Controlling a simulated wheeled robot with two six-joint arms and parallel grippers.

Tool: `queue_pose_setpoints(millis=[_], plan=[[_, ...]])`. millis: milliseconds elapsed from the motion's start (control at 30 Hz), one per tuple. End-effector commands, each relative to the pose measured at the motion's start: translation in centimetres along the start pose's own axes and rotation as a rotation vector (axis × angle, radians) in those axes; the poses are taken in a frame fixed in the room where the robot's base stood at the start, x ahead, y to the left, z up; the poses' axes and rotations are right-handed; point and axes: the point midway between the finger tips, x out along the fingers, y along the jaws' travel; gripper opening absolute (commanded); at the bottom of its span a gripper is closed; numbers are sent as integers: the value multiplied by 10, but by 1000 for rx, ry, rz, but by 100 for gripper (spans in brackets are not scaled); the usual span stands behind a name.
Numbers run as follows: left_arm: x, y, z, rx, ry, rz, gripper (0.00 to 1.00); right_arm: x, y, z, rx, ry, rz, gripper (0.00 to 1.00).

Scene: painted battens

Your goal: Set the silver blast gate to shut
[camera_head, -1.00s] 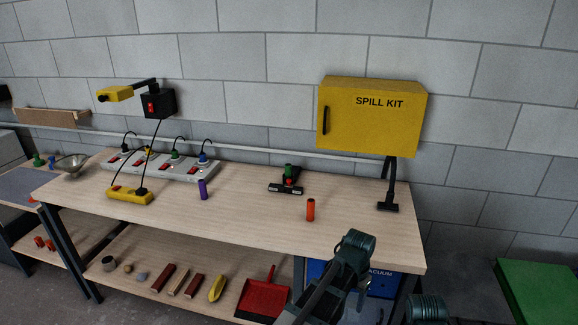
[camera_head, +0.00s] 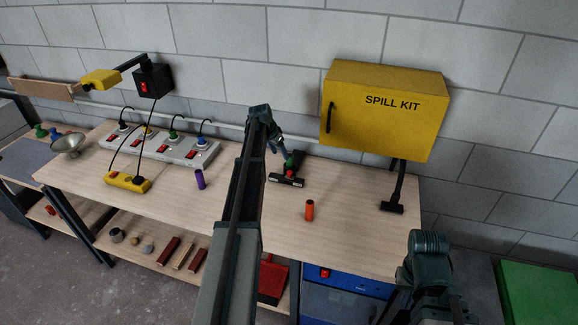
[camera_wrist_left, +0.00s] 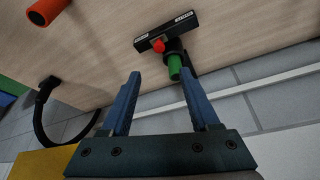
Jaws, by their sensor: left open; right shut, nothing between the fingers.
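No part that is clearly a silver blast gate stands out. On the bench sits a small fitting (camera_head: 286,181) with a dark bar, a red knob and a green upright part. In the left wrist view the same fitting (camera_wrist_left: 168,32) shows pale labels at both ends of its bar, and the red knob is near the bar's middle. My left gripper (camera_wrist_left: 160,75) is open and empty, its blue fingers pointing at the fitting. The green part (camera_wrist_left: 174,66) appears near the right fingertip; I cannot tell whether they touch. My right arm (camera_head: 430,245) shows at the lower right; its fingers are not visible.
An orange cylinder (camera_head: 309,210) and a purple cylinder (camera_head: 200,179) stand on the bench. A power strip (camera_head: 160,150) and yellow socket block (camera_head: 128,181) are at left. A yellow spill kit cabinet (camera_head: 385,110) hangs behind; a black hose nozzle (camera_head: 392,208) rests below it.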

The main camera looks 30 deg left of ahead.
Motion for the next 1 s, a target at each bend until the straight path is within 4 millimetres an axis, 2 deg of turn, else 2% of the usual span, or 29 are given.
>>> queue_pose_setpoints(millis=[167, 367, 1000], plan=[[8, 1, 1, 0, -1, 0, 62, 7, -1, 0, -1, 0, 0, 0], [27, 1, 1, 1, -1, 1, 62, 26, -2, -2, -4, 0, 1, 0], [124, 1, 2, 0, -1, 1, 62, 114, -10, -7, -11, 0, 2, 0]])
